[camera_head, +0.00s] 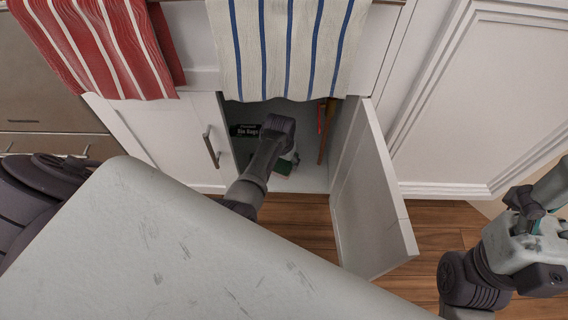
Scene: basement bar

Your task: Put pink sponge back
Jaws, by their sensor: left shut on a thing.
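My left gripper (279,127) reaches into the open cabinet (314,178) under the counter. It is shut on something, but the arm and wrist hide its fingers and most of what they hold. No pink sponge shows clearly.
The cabinet door (372,195) stands open to the right of my arm. A black bin bags box (244,130) is inside at the left. A blue-striped towel (288,45) hangs above the opening, and a red-striped towel (98,45) hangs left. The left door (165,135) is closed.

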